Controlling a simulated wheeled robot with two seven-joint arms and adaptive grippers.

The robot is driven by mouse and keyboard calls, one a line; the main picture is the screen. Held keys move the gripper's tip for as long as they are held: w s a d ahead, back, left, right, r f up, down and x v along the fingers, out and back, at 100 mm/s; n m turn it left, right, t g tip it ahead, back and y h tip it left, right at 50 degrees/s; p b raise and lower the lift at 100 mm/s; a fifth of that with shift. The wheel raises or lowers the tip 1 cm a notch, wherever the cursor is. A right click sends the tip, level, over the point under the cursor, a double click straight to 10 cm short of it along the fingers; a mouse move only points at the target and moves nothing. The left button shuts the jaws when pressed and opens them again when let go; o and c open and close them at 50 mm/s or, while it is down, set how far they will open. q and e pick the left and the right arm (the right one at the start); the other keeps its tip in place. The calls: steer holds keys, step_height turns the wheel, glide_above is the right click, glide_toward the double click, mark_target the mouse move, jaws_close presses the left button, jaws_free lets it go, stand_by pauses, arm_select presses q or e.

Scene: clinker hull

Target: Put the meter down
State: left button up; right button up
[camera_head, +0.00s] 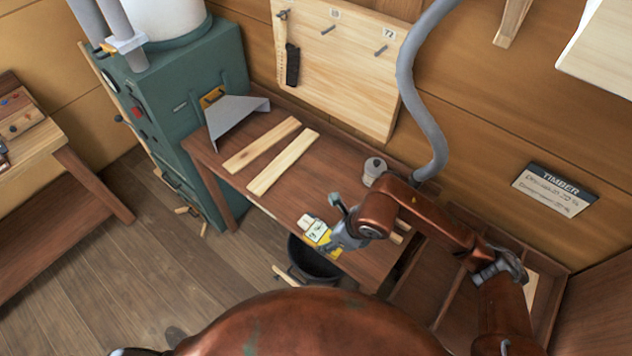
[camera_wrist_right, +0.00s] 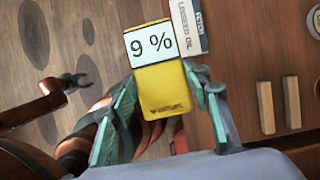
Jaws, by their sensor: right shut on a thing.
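The meter is a yellow handheld block with a white display reading 9 %. It shows in the head view (camera_head: 326,240) and upright in the wrist view (camera_wrist_right: 163,88). My right gripper (camera_head: 340,236) is shut on it, with a finger on each side of its lower part in the wrist view. The meter appears over the front edge of the brown bench (camera_head: 285,191); I cannot tell its height. At the left of the wrist view is a grey claw on a copper arm, apparently my left gripper (camera_wrist_right: 78,75); its opening is unclear.
A linseed oil box (camera_wrist_right: 188,25) is beside the meter. Two small wood blocks (camera_wrist_right: 265,107) lie to the right. A dark bucket (camera_head: 318,264) stands below the bench edge. Two planks (camera_head: 283,162), a bent metal sheet (camera_head: 232,118) and a can (camera_head: 374,168) occupy the bench.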

steer(key=shift+a+r+m, duration=0.15)
steer(key=shift+a+m, duration=0.05)
steer(key=shift+m, duration=0.1)
steer(key=d+f, duration=0.3)
steer(key=d, duration=0.1)
steer(key=w+d+f+p, duration=0.1)
steer(key=d+f, duration=0.1)
steer(key=d, duration=0.2)
steer(key=d+f+p, duration=0.1)
steer(key=d+f, duration=0.2)
steer(key=d, duration=0.2)
steer(key=shift+w+f, duration=0.25)
steer(key=shift+f, duration=0.1)
steer(key=shift+d+f, duration=0.25)
steer(key=shift+f, duration=0.1)
steer(key=f, duration=0.2)
steer(key=f+p, duration=0.1)
steer(key=shift+d, duration=0.25)
steer(key=shift+w+f, duration=0.1)
steer(key=shift+f, duration=0.2)
steer(key=shift+f, duration=0.1)
steer(key=o, duration=1.3)
